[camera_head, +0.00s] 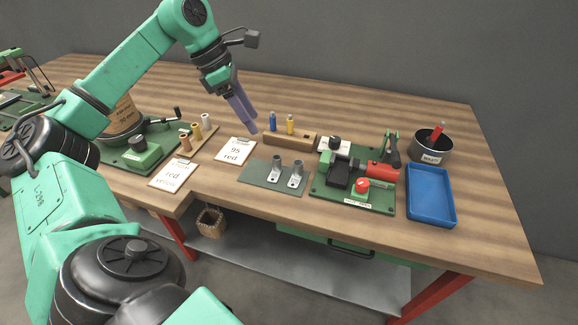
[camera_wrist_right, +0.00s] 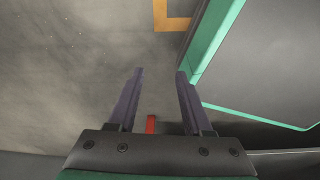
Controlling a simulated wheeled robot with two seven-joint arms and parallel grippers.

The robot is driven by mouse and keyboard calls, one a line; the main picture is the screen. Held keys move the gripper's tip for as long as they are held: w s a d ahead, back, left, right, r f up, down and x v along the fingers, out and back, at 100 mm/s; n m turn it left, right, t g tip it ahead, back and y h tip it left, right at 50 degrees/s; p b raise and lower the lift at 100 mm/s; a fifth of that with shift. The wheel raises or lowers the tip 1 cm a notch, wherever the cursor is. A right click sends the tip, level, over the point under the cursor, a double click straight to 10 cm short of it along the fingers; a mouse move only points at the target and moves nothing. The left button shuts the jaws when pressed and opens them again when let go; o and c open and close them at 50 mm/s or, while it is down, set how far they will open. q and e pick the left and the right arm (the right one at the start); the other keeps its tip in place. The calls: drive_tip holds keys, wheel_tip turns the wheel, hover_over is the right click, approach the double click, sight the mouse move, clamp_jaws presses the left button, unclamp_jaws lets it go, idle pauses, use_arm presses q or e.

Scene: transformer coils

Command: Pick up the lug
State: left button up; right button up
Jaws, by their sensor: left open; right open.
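Two metal lugs stand on a grey-green mat (camera_head: 258,178) in the middle of the table. The left lug (camera_head: 275,172) and the right lug (camera_head: 295,176) each have a round barrel and a flat pale foot. My left gripper (camera_head: 249,118) hangs from the arm above the table, behind and left of the lugs, apart from them, with its purple-grey fingers pointing down. My right gripper (camera_wrist_right: 160,75) shows in the right wrist view with its two fingers spread and nothing between them; it is away from the table top.
A green fixture (camera_head: 352,192) with a red knob stands right of the mat. A blue tray (camera_head: 430,212) and a round container (camera_head: 432,148) are further right. A wooden block (camera_head: 290,138) holds two small tools behind. Cards (camera_head: 236,150) lie left of the mat.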

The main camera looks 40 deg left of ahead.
use_arm(q)
approach(280, 167)
drive_tip(key=x, duration=0.7)
drive_tip(key=shift+w+a+f, duration=0.25)
drive_tip(key=shift+w+f, duration=0.1)
drive_tip(key=shift+f, duration=0.05)
clamp_jaws()
use_arm(e)
drive_tip(key=shift+s+a+f, duration=0.1)
drive_tip(key=shift+s+f, duration=0.1)
drive_tip(key=shift+s, duration=0.45)
drive_tip(key=shift+s+f, duration=0.15)
drive_tip(key=shift+s, duration=0.45)
